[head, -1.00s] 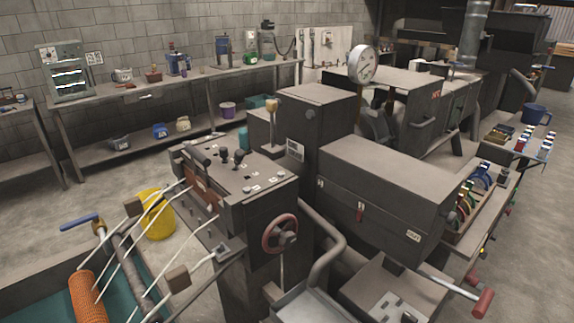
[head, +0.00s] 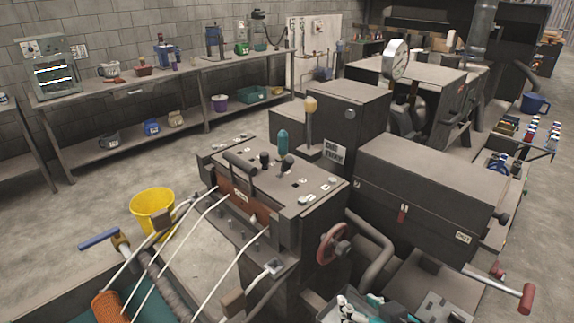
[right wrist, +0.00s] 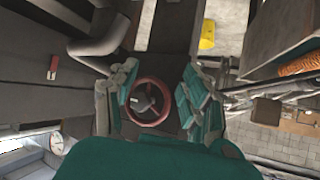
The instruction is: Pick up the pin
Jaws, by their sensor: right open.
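I cannot make out a thing that is surely the pin in either view. My right gripper (head: 366,310) shows at the bottom edge of the head view, partly cut off, in front of the dark machine (head: 318,218). In the right wrist view my right gripper (right wrist: 162,95) is open, with its teal-padded fingers apart and nothing held between them. A red handwheel (right wrist: 148,102) shows beyond and between the fingers, apart from them. The same red handwheel (head: 333,243) is on the machine's side in the head view. My left gripper is not in view.
A yellow bucket (head: 153,210) stands on the floor left of the machine. An orange mesh roll (head: 109,306) and pale rods (head: 160,262) are at the lower left. A bent grey pipe (head: 378,245) and a red-handled crank (head: 526,297) stick out on the right.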

